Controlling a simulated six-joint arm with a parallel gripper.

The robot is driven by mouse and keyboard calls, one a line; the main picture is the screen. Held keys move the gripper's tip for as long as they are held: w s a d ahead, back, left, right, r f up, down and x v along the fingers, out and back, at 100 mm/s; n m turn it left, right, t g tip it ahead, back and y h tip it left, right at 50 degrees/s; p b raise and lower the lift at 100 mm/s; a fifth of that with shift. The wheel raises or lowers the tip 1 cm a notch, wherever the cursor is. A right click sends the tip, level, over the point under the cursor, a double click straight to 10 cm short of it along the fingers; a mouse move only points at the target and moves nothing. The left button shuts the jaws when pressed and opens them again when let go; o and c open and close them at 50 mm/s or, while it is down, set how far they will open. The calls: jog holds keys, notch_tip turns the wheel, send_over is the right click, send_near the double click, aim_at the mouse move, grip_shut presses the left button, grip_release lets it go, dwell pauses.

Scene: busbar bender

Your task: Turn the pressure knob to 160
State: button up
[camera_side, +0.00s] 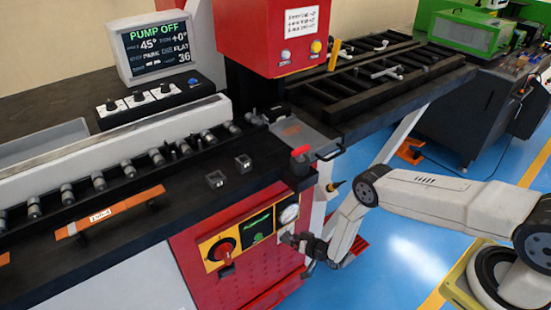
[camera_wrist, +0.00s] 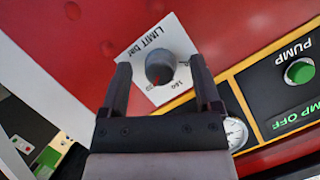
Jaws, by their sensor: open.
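The pressure knob (camera_wrist: 160,67) is a dark grey round knob on a white plate (camera_wrist: 179,42) marked "LIMIT bar", on the red panel. A small red mark shows at its lower edge, and "160" is printed near its lower right. My gripper (camera_wrist: 161,70) is open, with one finger on each side of the knob in the wrist view. I cannot tell whether either finger touches it. In the side view my gripper (camera_side: 290,240) is at the red cabinet front, just below the pressure gauge (camera_side: 289,214). The knob is hidden there.
The gauge (camera_wrist: 236,133) is close to my right finger in the wrist view. A green pump button (camera_wrist: 299,71) sits on a yellow-edged black panel. The side view shows a red rotary switch (camera_side: 223,250) to the left and a display (camera_side: 155,47) reading "PUMP OFF".

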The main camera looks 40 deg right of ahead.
jog(key=shift+c, duration=0.2)
grip_shut()
jog(key=shift+n+h, duration=0.3)
jog(key=n+h, duration=0.2)
jog(key=n, duration=0.1)
jog(key=n+h, duration=0.3)
jog(key=n, duration=0.1)
jog(key=shift+w+a, duration=0.1)
jog(key=shift+a, duration=0.1)
dwell(0.6)
dwell(0.3)
